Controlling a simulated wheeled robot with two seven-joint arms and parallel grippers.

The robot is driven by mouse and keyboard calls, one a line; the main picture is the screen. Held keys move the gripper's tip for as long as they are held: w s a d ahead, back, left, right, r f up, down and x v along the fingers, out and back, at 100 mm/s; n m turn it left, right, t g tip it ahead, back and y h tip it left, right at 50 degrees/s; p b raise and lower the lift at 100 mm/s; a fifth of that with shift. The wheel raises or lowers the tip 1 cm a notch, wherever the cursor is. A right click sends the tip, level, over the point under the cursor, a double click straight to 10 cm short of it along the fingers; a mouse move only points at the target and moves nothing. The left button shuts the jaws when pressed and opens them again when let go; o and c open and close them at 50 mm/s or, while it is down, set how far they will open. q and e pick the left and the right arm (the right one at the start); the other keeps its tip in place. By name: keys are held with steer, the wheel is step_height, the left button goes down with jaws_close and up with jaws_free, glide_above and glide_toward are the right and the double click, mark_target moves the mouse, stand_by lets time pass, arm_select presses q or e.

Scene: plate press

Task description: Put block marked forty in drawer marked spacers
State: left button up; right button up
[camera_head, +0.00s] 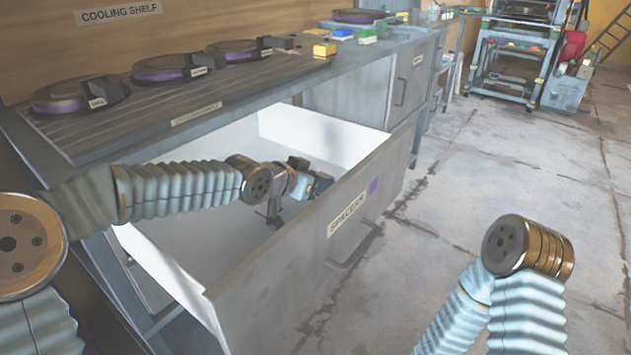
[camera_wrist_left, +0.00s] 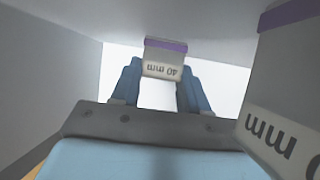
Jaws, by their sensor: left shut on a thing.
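The drawer marked SPACERS (camera_head: 270,280) is pulled open below the worktop, with its white interior showing. My left gripper (camera_head: 312,185) reaches down inside it, near the front panel. In the left wrist view the left gripper (camera_wrist_left: 162,85) is shut on a light grey block marked 40 mm (camera_wrist_left: 161,58) with a purple band. The white drawer interior is around it. I cannot tell whether the block touches the drawer floor. In the head view the block is hidden by the gripper and arm. My right gripper is out of view.
A second grey block (camera_wrist_left: 285,110) with a purple band, its label partly cut off and ending in "0 mm", is close at the right in the left wrist view. Round dark units (camera_head: 167,68) sit on the worktop. The floor at the right is clear.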

arm_select(q)
steer(key=o, duration=1.4)
steer(key=shift+c, duration=0.2)
steer(key=shift+a+r, duration=0.15)
steer(key=p+v, duration=0.3)
steer(key=v, duration=0.6)
steer(key=shift+s+a+r, duration=0.2)
steer(key=shift+s+a, duration=0.05)
steer(key=shift+p+v, duration=0.75)
steer(key=shift+v, duration=0.3)
steer(key=shift+s+d+f, duration=0.1)
